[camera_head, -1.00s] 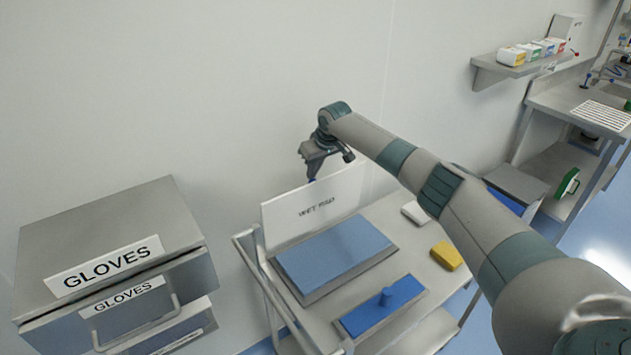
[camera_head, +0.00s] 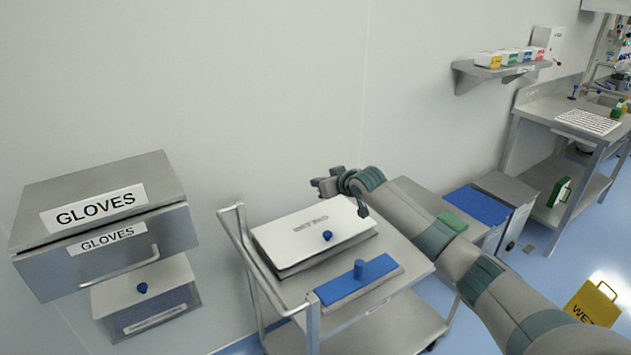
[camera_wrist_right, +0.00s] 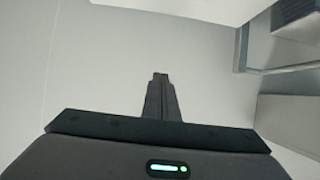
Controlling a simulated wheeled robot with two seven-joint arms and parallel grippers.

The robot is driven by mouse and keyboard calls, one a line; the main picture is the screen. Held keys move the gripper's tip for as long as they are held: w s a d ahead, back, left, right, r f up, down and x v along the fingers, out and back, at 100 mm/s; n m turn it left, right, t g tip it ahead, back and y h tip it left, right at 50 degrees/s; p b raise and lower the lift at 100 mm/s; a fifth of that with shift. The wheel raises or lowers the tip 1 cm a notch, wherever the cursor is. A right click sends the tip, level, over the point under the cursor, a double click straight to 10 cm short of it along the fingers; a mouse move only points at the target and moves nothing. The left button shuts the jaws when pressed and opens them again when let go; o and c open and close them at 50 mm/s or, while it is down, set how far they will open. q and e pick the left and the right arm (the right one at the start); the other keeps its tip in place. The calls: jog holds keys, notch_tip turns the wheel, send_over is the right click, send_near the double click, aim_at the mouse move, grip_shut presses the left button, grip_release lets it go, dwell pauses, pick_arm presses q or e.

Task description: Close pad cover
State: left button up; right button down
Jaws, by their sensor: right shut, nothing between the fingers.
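The white pad cover (camera_head: 305,228), marked as wet pad and with a blue knob (camera_head: 327,236) on top, lies flat over its tray on the steel cart (camera_head: 415,262). The blue pad under it is hidden. My right gripper (camera_head: 323,187) is above and behind the cover's far right edge, apart from it. The right wrist view shows its dark fingers (camera_wrist_right: 160,80) together and empty, in front of a plain wall. My left gripper is not in view.
A blue block with a handle (camera_head: 358,282) sits on the cart's front. A steel glove box (camera_head: 100,210) stands at left. A wall shelf (camera_head: 500,72) and a steel bench (camera_head: 570,118) are at right. A yellow sign (camera_head: 594,303) stands on the floor.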

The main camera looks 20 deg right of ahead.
jog(key=s+f+t+b, duration=0.1)
jog(key=f, duration=0.1)
jog(key=s+f+t+b, duration=0.1)
jog(key=s, duration=0.1)
jog(key=s+f+t+b, duration=0.1)
jog(key=s+f, duration=0.1)
jog(key=shift+s+d+f, duration=0.15)
jog(key=shift+d+f, duration=0.15)
jog(key=shift+d, duration=0.1)
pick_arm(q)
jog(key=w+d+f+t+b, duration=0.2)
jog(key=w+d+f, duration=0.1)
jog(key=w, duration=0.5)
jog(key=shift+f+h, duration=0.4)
pick_arm(e)
jog(key=s+f, duration=0.4)
jog(key=f, duration=0.3)
jog(key=shift+d, duration=0.25)
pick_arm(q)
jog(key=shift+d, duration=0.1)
pick_arm(e)
jog(key=shift+w, duration=0.1)
